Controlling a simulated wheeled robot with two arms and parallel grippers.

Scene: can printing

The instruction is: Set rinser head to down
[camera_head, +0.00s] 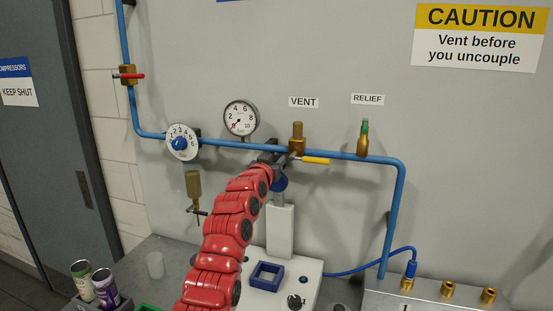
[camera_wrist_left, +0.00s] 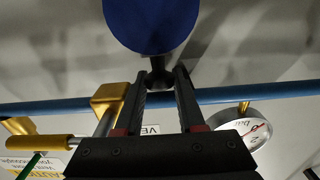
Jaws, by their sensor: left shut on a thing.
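The rinser head appears to be the blue round part (camera_head: 281,184) at the top of a white post (camera_head: 280,231); my arm partly hides it in the head view. In the left wrist view it is a large blue disc (camera_wrist_left: 151,22) with a dark stem (camera_wrist_left: 157,76) below it. My left gripper (camera_head: 272,157) is at the post's top, just under the blue pipe. In the left wrist view its two black fingers (camera_wrist_left: 160,82) are shut around the dark stem. My right gripper is not in view.
A blue pipe (camera_head: 340,155) runs along the wall behind the gripper. The brass VENT valve with its yellow handle (camera_head: 316,160) is close on the right. A gauge (camera_head: 240,118) and dial (camera_head: 182,142) are on the left. A blue square frame (camera_head: 267,275) sits below the post.

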